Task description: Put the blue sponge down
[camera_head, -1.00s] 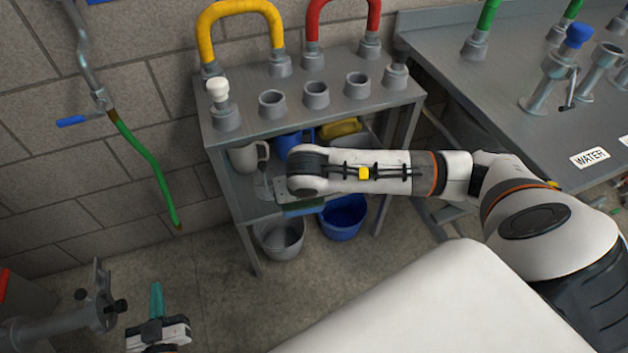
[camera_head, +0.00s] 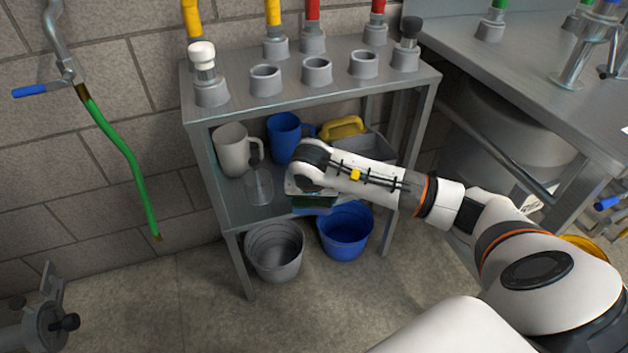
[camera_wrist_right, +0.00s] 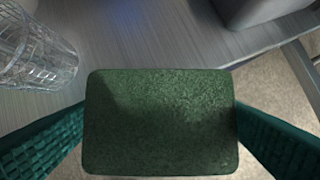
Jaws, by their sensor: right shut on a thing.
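The blue sponge (camera_head: 318,210) is at the front edge of the rack's lower shelf in the head view, showing blue below a green layer. In the right wrist view its green scouring face (camera_wrist_right: 160,120) fills the middle. My right gripper (camera_head: 312,192) is shut on it, with a teal finger along each side. The sponge overlaps the shelf's front edge, and floor shows beside it. I cannot tell whether it touches the shelf (camera_head: 236,207). My left gripper is not in view.
A clear glass (camera_head: 259,186) stands just left of the sponge. Behind are a white mug (camera_head: 232,152), a blue mug (camera_head: 283,140) and a grey tray (camera_head: 376,148) with a yellow-handled thing (camera_head: 342,127). Grey (camera_head: 275,250) and blue (camera_head: 345,232) buckets stand below.

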